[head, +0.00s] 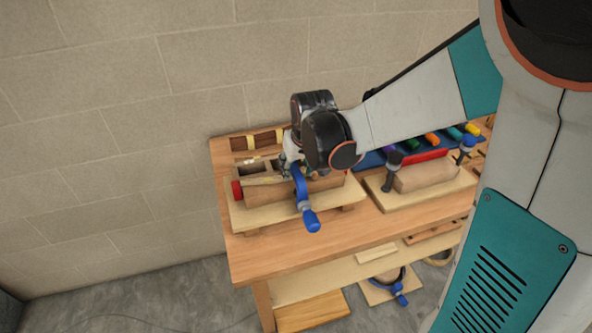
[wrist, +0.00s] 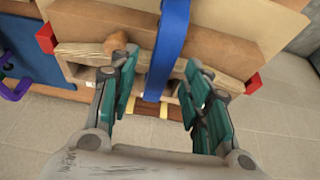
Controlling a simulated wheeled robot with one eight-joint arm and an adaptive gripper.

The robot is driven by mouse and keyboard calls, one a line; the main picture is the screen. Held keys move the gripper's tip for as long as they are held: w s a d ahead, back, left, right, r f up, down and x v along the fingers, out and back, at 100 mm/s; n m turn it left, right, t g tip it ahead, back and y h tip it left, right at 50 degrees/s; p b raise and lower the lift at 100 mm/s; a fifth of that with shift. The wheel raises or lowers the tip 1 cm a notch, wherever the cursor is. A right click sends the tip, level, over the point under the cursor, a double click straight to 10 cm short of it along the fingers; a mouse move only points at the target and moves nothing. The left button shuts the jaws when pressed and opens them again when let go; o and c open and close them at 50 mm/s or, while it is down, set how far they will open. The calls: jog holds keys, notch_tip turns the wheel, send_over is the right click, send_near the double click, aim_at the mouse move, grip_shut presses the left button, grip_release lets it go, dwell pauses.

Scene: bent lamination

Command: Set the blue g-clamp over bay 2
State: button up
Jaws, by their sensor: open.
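The blue g-clamp (head: 301,188) is on the wooden form (head: 262,190) at the left of the bench, its blue handle hanging toward the front. In the wrist view its blue bar (wrist: 173,38) runs between the fingers of my gripper (wrist: 160,75), which are open with space on both sides. In the head view my gripper (head: 288,163) is low behind the clamp and partly hidden by my wrist. A pale wood strip (wrist: 85,51) lies along the form between red end blocks (wrist: 253,83). I cannot tell which bay is bay 2.
A second board with a wooden block (head: 424,174) and upright clamps stands to the right. Behind it lies a blue rack (head: 372,160) with coloured handles. Another blue clamp (head: 398,288) is on the lower shelf. The bench front (head: 280,257) is clear.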

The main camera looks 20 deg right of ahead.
jog(key=v, duration=0.9)
jog(key=shift+s, duration=0.2)
jog(key=shift+r, duration=0.2)
jog(key=shift+p+v, duration=2.6)
jog(key=shift+v, duration=0.25)
jog(key=shift+r, duration=0.1)
notch_tip(320, 180, up, 5)
jog(key=p, duration=0.4)
jog(key=shift+s, duration=0.1)
jog(key=s+f+t+b, duration=0.1)
jog(key=s+f+b, duration=0.4)
jog(key=s, duration=0.3)
jog(key=s+f+t+b, duration=0.1)
jog(key=s+f+b, duration=0.3)
jog(key=s, duration=0.4)
jog(key=shift+f+t+b, duration=0.35)
jog(key=shift+t+b, duration=0.05)
jog(key=shift+b, duration=0.15)
